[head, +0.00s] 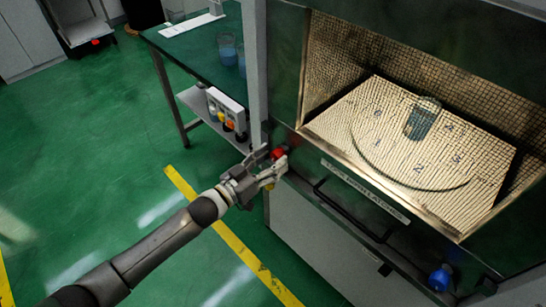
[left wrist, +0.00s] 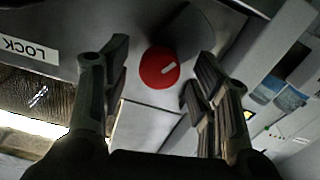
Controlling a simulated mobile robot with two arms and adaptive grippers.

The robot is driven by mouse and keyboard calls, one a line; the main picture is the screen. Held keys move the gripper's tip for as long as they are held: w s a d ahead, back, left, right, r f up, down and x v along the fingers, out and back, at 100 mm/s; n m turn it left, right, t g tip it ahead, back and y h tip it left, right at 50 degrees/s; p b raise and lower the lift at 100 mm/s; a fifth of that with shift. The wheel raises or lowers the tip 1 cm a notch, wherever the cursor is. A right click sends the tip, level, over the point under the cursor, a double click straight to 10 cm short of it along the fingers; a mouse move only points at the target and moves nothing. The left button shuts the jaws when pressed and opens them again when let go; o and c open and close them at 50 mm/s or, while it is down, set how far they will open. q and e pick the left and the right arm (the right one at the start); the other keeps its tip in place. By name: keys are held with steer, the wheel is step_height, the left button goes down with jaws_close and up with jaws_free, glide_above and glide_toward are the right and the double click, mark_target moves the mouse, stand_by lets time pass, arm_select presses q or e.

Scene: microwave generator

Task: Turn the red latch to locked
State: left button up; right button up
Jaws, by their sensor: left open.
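The red latch (head: 278,154) is a round knob on the front of the microwave generator (head: 300,150), left of the open chamber. In the left wrist view the red latch (left wrist: 160,68) shows a white mark on its face, slanting up to the right. A white label reading LOCK (left wrist: 28,48) is to its left there. My left gripper (head: 272,168) is open at the latch in the head view. In the left wrist view its fingers (left wrist: 157,95) stand on either side of the latch, with a gap on both sides; contact is not visible. My right gripper is not in view.
The chamber holds a glass beaker (head: 422,118) on a marked plate (head: 350,115). A black handle bar (head: 345,212) and a blue knob (head: 440,278) are on the generator front. A table (head: 190,45) with blue cups stands behind left.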

arm_select(q)
steer(key=shift+w+d, duration=0.3)
steer(key=shift+d, duration=0.1)
steer(key=c, duration=1.1)
steer(key=shift+o, duration=0.2)
